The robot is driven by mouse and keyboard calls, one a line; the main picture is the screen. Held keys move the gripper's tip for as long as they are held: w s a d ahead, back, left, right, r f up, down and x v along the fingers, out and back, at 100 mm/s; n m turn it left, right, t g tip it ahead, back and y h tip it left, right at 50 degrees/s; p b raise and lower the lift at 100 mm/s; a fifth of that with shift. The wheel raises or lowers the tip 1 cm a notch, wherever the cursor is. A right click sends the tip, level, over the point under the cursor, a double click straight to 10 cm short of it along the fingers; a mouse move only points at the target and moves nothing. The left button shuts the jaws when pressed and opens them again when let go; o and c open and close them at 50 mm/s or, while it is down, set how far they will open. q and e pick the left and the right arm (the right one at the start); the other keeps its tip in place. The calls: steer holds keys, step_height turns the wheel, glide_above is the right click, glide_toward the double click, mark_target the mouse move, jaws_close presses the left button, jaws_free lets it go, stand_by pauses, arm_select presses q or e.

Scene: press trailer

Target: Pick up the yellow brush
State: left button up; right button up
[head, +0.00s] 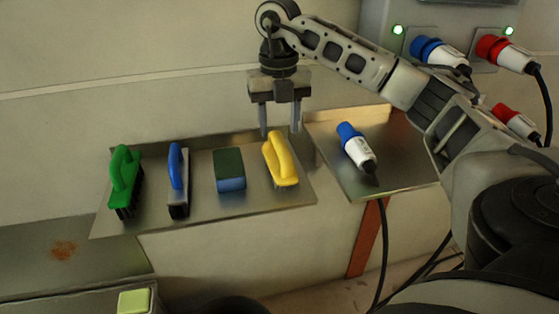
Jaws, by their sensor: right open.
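The yellow brush (281,160) lies on a metal shelf (220,208), near its right end, with its handle arched upward. My right gripper (281,133) points down just above and behind the brush's upper end. Its two fingers are apart, and I see nothing held between them. I cannot tell whether a finger touches the brush. My left gripper is not in the view.
Left of the yellow brush are a green and blue sponge (230,170), a blue-handled brush (179,180) and a green brush (124,180). A blue plug (357,147) with a hanging cable lies on the right shelf (405,170). A wall panel (455,70) holds blue and red plugs.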

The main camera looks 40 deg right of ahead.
mark_target(280, 140)
step_height(280, 140, down, 5)
steer(key=shift+f, duration=0.15)
jaws_close()
stand_by(0.4)
